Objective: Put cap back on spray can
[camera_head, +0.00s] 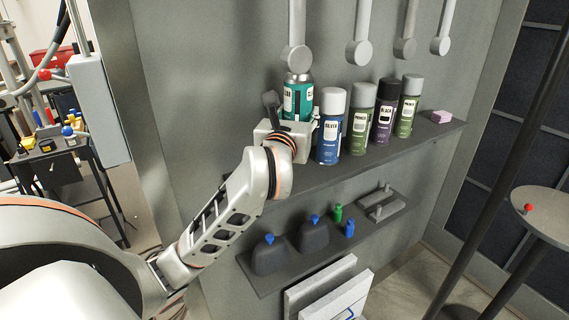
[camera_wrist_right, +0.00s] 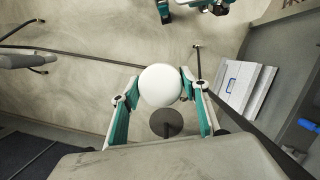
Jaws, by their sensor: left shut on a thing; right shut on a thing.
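A teal spray can (camera_head: 299,98) with a white label stands upright on the upper shelf at its left end in the head view. Its top is silver and shows no cap. My left gripper (camera_head: 302,121) is shut on the can's lower body; its wrist hides the can's base. In the right wrist view, my right gripper (camera_wrist_right: 159,88) is shut on a round white thing, which looks like the cap (camera_wrist_right: 160,85), held between its two teal fingers. The right gripper does not show in the head view.
Several capped cans, including a blue one (camera_head: 331,125) and a dark one (camera_head: 384,112), stand to the right on the upper shelf (camera_head: 330,178). Grey tools (camera_head: 295,55) hang above, one close over the teal can. A lower shelf (camera_head: 349,246) holds small bottles.

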